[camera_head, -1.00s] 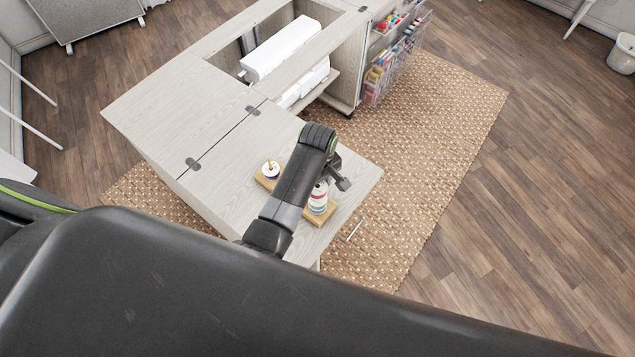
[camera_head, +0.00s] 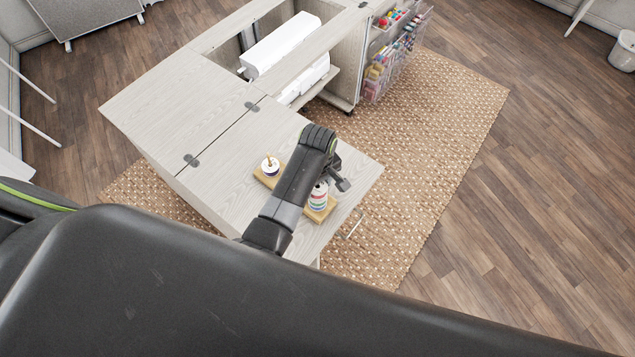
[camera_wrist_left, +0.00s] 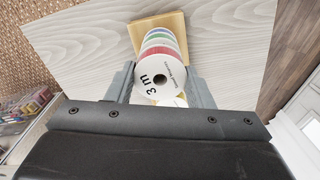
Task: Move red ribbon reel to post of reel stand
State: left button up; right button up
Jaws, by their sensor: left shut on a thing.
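The red ribbon reel (camera_wrist_left: 158,72) has a white face marked "3 m" and a red band behind it. It sits between the two fingers of my left gripper (camera_wrist_left: 160,66), which is shut on it. Green, blue and other reels (camera_wrist_left: 158,35) line up beyond it over the wooden stand (camera_wrist_left: 178,22); whether it touches them is unclear. In the head view, the reel stand (camera_head: 324,215) lies under my left arm. A brass-tipped post (camera_head: 269,160) with a low white-and-purple reel (camera_head: 270,168) shows left of the arm. My arm hides the stand's middle and the fingertips.
The pale wooden cabinet top (camera_head: 235,185) is clear to the left of the stand. A white machine (camera_head: 282,45) sits in the cabinet opening behind. Clear racks of colourful supplies (camera_head: 395,62) hang on the cabinet's side. A woven rug (camera_head: 440,130) lies below.

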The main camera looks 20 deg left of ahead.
pick_arm(q)
jog(key=shift+f, duration=0.3)
jog(key=o, duration=1)
